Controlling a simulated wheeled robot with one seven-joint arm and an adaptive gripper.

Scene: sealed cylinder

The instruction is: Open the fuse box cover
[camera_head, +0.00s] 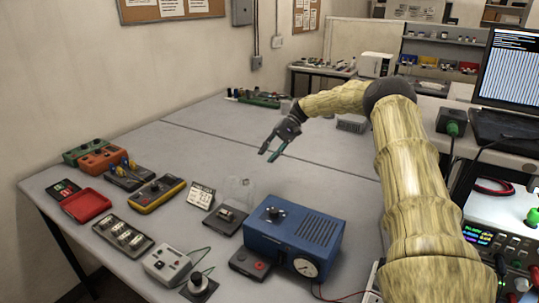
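A small dark base with a raised part on it (230,217) sits on the table left of the blue box. A clear, see-through cover (239,190) stands up at its back edge, apparently tilted open; its outline is faint and its hinge cannot be made out. I take this to be the fuse box, though no label can be read. My gripper (268,155) is above the table, behind and to the right of the clear cover and apart from it.
A blue box with a dial and gauge (292,238) stands right of the dark base. A small sign (201,196) and yellow meter (157,191) are to the left. A red tray (86,205) and several small devices fill the left side. The table's back middle is clear.

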